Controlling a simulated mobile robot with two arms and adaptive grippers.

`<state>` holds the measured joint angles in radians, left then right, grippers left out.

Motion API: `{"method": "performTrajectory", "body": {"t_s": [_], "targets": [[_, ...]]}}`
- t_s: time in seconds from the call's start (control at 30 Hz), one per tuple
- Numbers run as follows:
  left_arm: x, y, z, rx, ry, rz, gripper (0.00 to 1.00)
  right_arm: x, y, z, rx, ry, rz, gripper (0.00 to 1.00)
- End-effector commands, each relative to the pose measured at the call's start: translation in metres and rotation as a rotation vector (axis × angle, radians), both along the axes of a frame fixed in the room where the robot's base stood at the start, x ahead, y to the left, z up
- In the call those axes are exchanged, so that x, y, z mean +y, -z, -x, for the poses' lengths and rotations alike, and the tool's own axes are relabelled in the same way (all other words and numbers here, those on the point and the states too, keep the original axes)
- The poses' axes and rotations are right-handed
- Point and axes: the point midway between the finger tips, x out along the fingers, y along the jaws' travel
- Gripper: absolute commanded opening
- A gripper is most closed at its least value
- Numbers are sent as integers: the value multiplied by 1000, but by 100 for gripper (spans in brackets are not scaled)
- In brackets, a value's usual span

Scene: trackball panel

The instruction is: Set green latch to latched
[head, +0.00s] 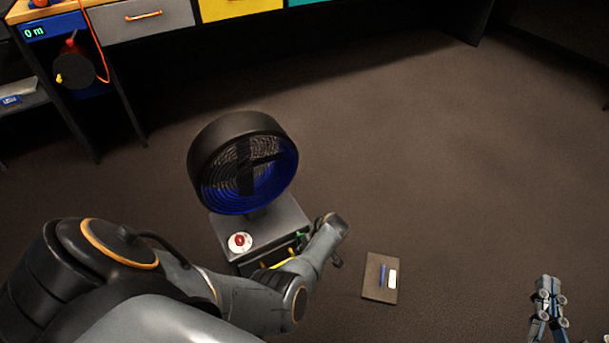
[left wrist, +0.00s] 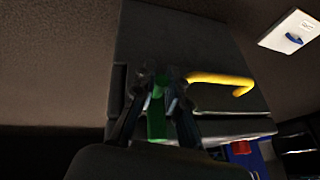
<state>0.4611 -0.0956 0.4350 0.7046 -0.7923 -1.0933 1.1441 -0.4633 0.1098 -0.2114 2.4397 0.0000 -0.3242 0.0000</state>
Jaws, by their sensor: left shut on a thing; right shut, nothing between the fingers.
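The green latch (left wrist: 156,112) shows in the left wrist view between the fingers of my left gripper (left wrist: 160,82), which is shut on it. In the head view a small green part of the latch (head: 300,240) shows at the front of a grey box (head: 262,226), beside my left arm. My left gripper's fingers are hidden there behind my own wrist. I cannot tell the latch's exact position. My right gripper (head: 549,292) is at the lower right of the head view, shut and empty, above the floor and away from the box.
A round black and blue fan-like disc (head: 245,165) and a red button (head: 239,242) are on the box. A yellow handle (left wrist: 222,80) is beside the latch. A brown board (head: 372,285) lies on the floor at right. A workbench with drawers (head: 142,18) stands behind; open floor lies between.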

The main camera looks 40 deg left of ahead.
Motion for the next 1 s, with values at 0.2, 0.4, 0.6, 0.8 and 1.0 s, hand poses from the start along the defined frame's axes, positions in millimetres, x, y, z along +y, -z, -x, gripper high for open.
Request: {"method": "performTrajectory", "body": {"t_s": [0.2,0.4,0.6,0.8,1.0], "targets": [[2,0,1,10,0,-5,0,1,-4,0,-24,-1,-7,0],[2,0,1,10,0,-5,0,1,-5,0,-23,-1,-7,0],[2,0,1,10,0,-5,37,1,-5,0,-23,-1,-7,0],[1,0,1,10,0,-4,37,1,-5,0,-23,-1,-7,0],[0,-1,1,9,-1,-4,37,0,-3,0,-19,-1,-5,0]]}}
